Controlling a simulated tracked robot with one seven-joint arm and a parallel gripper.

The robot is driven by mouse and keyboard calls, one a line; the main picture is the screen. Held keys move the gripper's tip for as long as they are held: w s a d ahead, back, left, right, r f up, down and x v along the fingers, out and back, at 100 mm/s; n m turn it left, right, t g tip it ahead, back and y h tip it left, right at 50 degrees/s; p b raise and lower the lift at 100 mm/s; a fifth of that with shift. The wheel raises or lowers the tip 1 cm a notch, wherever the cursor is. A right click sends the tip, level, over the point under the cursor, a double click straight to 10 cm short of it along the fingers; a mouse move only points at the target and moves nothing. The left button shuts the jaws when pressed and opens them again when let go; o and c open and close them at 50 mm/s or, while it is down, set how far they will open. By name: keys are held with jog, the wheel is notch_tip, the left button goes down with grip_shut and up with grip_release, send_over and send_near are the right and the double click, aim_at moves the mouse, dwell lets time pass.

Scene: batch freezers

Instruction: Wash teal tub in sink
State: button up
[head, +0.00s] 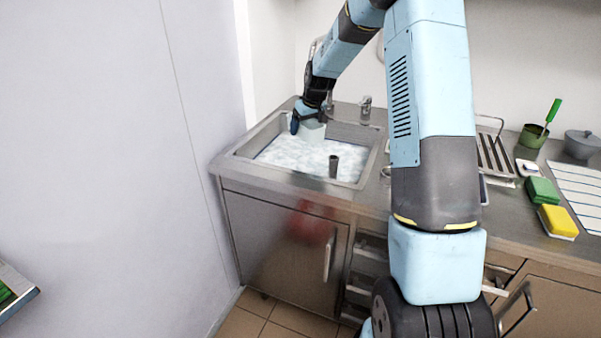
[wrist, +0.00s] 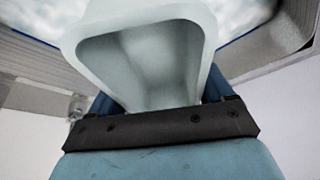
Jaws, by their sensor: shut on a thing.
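The teal tub looks pale grey-teal in the wrist view (wrist: 150,55), with its open, hollow side facing the camera. My gripper (head: 297,123) is shut on the tub, with a blue finger on each side of it in the wrist view. In the head view only a small pale part of the tub (head: 313,131) shows by the fingers. My gripper is over the back left of the sink (head: 242,150), which is full of white suds. The tub is at or just above the suds; I cannot tell whether it touches them.
A dark upright pipe (head: 333,167) stands in the front of the sink. A tap (head: 365,108) is behind it. Right of my arm are a drying rack (head: 496,160), a green sponge (head: 542,190), a yellow sponge (head: 558,220) and a grey pot (head: 582,145). A wall closes the left.

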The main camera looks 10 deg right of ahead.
jog(key=shift+r, duration=0.15)
jog(key=shift+r, duration=1.35)
